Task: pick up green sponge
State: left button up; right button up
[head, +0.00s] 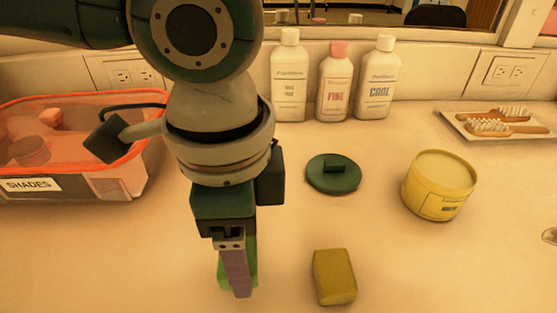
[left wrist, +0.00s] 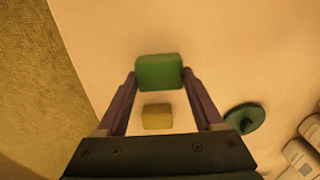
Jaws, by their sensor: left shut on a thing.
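My left gripper (head: 235,292) points down over the counter in the head view and is shut on the green sponge (head: 223,273). One purple finger hides much of the sponge there. In the left wrist view the green sponge (left wrist: 158,72) sits between the two fingertips of my left gripper (left wrist: 159,80), which touch its sides. I cannot tell whether the sponge is clear of the counter. My right gripper is in neither view.
A yellow sponge (head: 334,276) lies just right of the gripper. A dark green lid (head: 333,180) and a yellow tub (head: 439,190) are farther back. A bin labelled SHADES (head: 75,187) stands left, several bottles stand behind, and a brush tray (head: 470,134) is far right.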

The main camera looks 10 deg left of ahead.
pick_arm(q)
notch_tip(320, 180, up, 17)
jog(key=p, duration=0.3)
jog(key=shift+r, duration=0.1)
jog(key=o, duration=0.8)
jog(key=shift+c, duration=0.2)
jog(key=c, duration=0.7)
jog(key=shift+o, duration=0.2)
jog(key=shift+p, duration=0.3)
